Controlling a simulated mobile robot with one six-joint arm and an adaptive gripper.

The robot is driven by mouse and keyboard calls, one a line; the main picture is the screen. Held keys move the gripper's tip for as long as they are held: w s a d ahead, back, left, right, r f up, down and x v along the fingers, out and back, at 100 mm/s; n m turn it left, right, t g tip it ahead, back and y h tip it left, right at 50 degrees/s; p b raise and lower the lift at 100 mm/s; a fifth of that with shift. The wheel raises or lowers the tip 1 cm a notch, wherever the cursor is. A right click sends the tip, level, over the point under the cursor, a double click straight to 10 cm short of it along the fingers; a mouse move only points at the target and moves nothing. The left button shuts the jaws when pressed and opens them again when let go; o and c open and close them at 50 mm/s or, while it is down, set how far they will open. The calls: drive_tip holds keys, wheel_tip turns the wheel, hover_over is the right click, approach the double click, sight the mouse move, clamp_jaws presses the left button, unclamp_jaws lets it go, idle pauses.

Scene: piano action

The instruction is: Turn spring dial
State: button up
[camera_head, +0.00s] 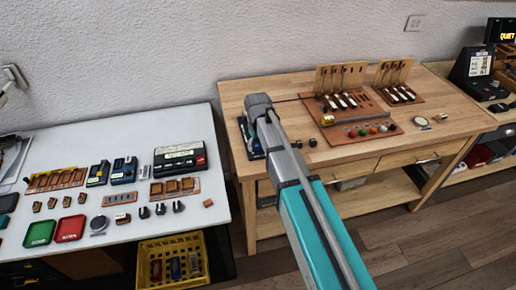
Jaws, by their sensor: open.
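I cannot tell for certain which thing is the spring dial. A small round, pale-faced disc (422,122) lies on the wooden workbench (232,92), right of the reddish-brown boards. Another round grey piece (98,224) lies on the white table (130,135) at left. Both are too small to read. My arm reaches from the bottom edge over the wooden bench, its grey joint above the bench's left part. I see no gripper fingers at that end, and my gripper is not in view. The arm hides part of the bench's left front.
A brown board (362,139) bears several coloured knobs and a yellow-ended rod; upright key models stand behind it. A black and teal item (249,138) lies beside my arm. The white table holds red (69,229) and green (40,233) trays. A yellow crate (146,268) stands below.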

drive_tip(key=shift+f, duration=0.1)
drive_tip(key=shift+c, duration=0.2)
clamp_jaws()
idle(0.4)
drive_tip(key=shift+m, duration=1.3)
drive_tip(key=shift+o, duration=0.2)
unclamp_jaws()
